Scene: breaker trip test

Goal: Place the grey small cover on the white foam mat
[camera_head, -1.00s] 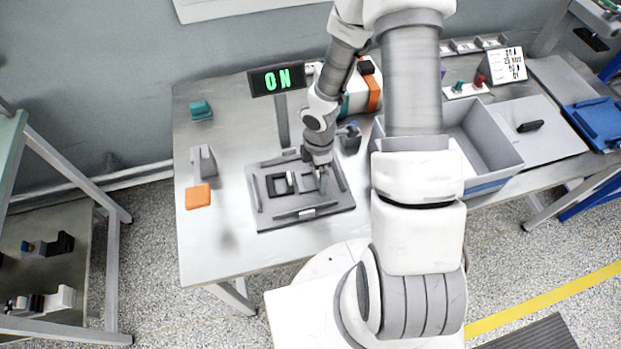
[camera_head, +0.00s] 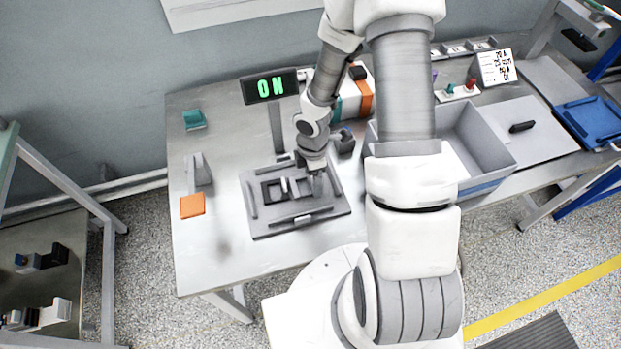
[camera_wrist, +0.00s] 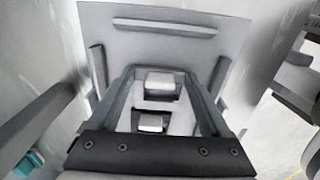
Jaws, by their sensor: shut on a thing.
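My gripper (camera_head: 317,187) is low over the right part of a dark grey fixture plate (camera_head: 262,228). In the wrist view, its two fingers (camera_wrist: 163,100) reach forward over the plate and are shut on a grey part, taken as the grey small cover. That part is mostly hidden between the fingers, so its outline and whether it touches the plate cannot be told. Pale blocks (camera_wrist: 158,82) show between the fingers. The white foam mat appears to be the pale flat sheet (camera_head: 545,142) at the table's right, far from my gripper, with a black piece (camera_head: 522,127) on it.
A grey bin (camera_head: 500,160) stands between the fixture plate and the pale sheet. A lit ON display (camera_head: 270,87) stands behind the plate. A grey bracket (camera_head: 203,170), an orange block (camera_head: 192,206) and a teal block (camera_head: 194,120) are at left. A blue tray (camera_head: 592,120) is far right.

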